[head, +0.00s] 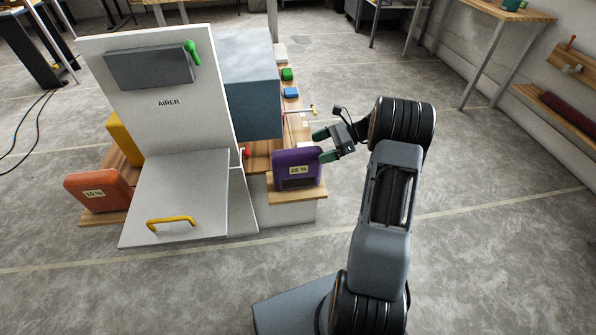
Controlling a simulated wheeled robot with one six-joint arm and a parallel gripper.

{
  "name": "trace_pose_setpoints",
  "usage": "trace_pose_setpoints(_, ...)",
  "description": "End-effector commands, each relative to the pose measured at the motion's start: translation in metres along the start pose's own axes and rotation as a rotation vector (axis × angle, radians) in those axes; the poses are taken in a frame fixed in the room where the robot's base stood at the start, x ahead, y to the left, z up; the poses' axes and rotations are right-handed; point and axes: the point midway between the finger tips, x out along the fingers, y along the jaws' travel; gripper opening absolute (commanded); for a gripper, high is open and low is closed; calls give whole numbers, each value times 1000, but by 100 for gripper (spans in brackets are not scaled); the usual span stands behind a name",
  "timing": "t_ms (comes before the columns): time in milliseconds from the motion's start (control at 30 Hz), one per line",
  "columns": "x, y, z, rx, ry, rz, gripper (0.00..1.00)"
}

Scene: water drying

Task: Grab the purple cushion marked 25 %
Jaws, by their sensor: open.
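The purple cushion (290,158) stands upright on a small wooden shelf (298,197) at the right side of the airer. My gripper (323,146) is open, with green-tipped fingers pointing left. It is at the cushion's upper right edge. The lower finger appears beside or over that edge, and the upper finger is above and behind it. I cannot tell whether either finger touches the cushion. Nothing shows between the fingers.
The white airer (190,120) has a lowered flap with a yellow handle (170,221). An orange cushion marked 10 % (105,180) stands on its left shelf. A red knob (246,153) is left of the purple cushion. Green (287,74) and blue (291,92) blocks lie behind. The floor at right is clear.

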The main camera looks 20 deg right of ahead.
Motion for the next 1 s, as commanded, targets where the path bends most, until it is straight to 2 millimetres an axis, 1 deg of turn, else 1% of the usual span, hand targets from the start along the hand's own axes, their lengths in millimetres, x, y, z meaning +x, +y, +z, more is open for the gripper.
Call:
trace_pose_setpoints(33,10,0,-4,0,0,3,94)
trace_pose_setpoints(200,28,0,-2,0,0,1,94)
trace_pose_setpoints(433,28,0,-1,0,1,0,93)
trace_pose_setpoints(1000,28,0,-1,1,1,1,38)
